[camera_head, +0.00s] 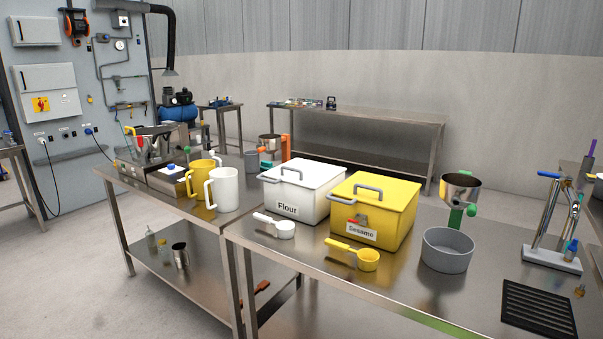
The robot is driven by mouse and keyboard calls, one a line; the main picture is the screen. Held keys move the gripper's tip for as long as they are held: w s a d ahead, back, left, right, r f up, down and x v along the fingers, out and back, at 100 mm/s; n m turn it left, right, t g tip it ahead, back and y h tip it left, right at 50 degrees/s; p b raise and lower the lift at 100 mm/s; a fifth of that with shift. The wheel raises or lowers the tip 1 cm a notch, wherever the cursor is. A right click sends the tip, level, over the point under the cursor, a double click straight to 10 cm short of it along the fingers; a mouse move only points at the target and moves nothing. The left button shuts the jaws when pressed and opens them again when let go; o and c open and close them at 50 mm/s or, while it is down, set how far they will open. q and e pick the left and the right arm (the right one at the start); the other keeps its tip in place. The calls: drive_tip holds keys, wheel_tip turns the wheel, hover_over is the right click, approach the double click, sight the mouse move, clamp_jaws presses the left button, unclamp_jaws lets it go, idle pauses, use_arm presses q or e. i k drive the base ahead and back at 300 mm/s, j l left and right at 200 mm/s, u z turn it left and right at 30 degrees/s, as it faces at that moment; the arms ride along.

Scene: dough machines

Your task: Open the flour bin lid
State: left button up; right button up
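The white flour bin (307,196), labelled "Flour", stands on the steel table. Its white lid (318,173) is closed on top, with a grey loop handle (292,171) near the front edge of the lid. Another grey handle sits on the bin's left side. Neither of my grippers shows in the head view.
A yellow "Sesame" bin (385,210) stands close on the right. A white scoop (276,226) and a yellow scoop (356,256) lie in front. A white jug (222,190) and a yellow jug (200,180) stand left. A grey bowl (447,251) is farther right.

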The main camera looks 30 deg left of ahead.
sight(310, 175)
drive_tip(key=i+j+u, duration=0.15)
drive_tip(key=j, duration=0.35)
drive_tip(key=i+j+u, duration=0.15)
drive_tip(key=j, duration=0.35)
drive_tip(key=i+j+u, duration=0.2)
drive_tip(key=j, duration=0.25)
drive_tip(key=i+j+u, duration=0.15)
drive_tip(key=i+j, duration=0.25)
